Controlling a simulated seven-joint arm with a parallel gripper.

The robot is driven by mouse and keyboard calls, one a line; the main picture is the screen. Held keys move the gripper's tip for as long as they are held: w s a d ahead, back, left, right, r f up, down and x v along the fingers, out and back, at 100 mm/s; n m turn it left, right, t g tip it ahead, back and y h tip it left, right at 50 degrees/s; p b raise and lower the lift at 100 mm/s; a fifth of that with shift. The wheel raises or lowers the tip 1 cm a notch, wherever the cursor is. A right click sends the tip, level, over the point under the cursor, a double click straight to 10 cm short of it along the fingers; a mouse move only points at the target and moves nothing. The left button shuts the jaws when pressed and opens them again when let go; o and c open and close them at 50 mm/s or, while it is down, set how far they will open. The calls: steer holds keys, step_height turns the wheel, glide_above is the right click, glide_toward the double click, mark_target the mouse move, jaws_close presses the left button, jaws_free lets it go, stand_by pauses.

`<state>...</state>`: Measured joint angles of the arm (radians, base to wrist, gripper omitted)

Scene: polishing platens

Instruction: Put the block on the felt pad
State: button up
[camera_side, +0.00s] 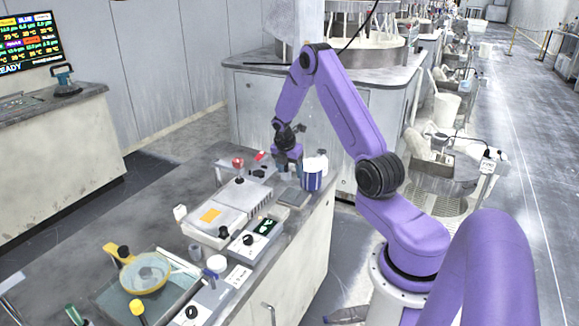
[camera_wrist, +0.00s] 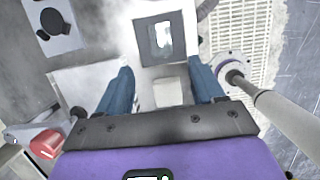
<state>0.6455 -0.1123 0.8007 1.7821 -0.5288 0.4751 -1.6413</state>
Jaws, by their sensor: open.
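My gripper (camera_wrist: 160,70) points down over the bench, its two blue fingers spread apart. In the side view my gripper (camera_side: 288,160) is at the far end of the bench. A pale grey, rectangular block (camera_wrist: 170,92) shows between the fingers in the wrist view, with gaps on both sides; its height below them is hard to judge. In the side view a dark flat pad (camera_side: 294,197) lies near the bench edge; the block is not distinguishable there.
A red-topped device (camera_wrist: 46,144) is left of my gripper. A round-based fixture with a pale rod (camera_wrist: 262,97) stands close on the right.

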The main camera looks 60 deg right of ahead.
steer(key=s+a+r+m, duration=0.1)
steer(key=a+r, duration=0.3)
steer(key=a, duration=0.5)
steer(key=s+a+r+m+t+y, duration=0.1)
steer(key=a+r, duration=0.3)
steer(key=a, duration=0.6)
steer(key=s+a+r+m, duration=0.1)
steer(key=a+r, duration=0.4)
steer(key=a, duration=0.4)
steer(key=s+a+r+m+y, duration=0.1)
steer(key=s+a+r+y, duration=0.15)
steer(key=s+a, duration=0.75)
steer(key=s+r+m, duration=0.1)
steer(key=s, duration=1.4)
steer(key=shift+a+r+g, duration=0.3)
steer(key=shift+r+g, duration=0.1)
